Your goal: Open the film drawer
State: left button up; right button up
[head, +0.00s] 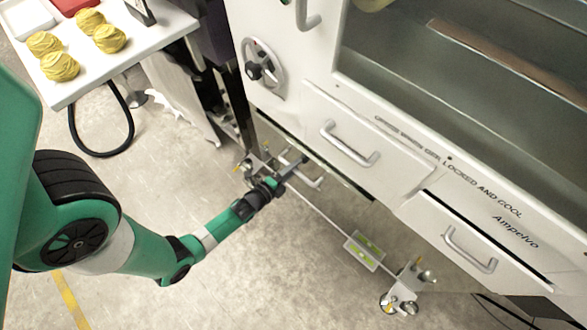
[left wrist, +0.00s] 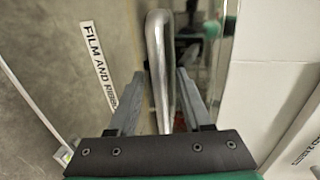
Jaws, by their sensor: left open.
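A silver bar handle (left wrist: 157,60) stands between the two fingers of my left gripper (left wrist: 161,76) in the left wrist view. The fingers are open, one on each side of the bar, with gaps showing. A white label reading "FILM AND RIBB…" (left wrist: 99,65) lies left of the handle; the rest of its text is cut off. In the head view my left gripper (head: 294,168) is at the low handle (head: 312,183) under the white machine front, and partly covers it. The front that bears this handle is hard to make out. My right gripper is not in view.
Above is a white drawer with a handle (head: 350,147); another handled drawer (head: 470,250) is at the right. A hand wheel (head: 262,66) is on the upper left panel. A white table (head: 150,40) holds several yellow bundles (head: 60,66). Open floor (head: 270,270) lies in front.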

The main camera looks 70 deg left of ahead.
pick_arm(q)
grip_shut()
dwell(1.4)
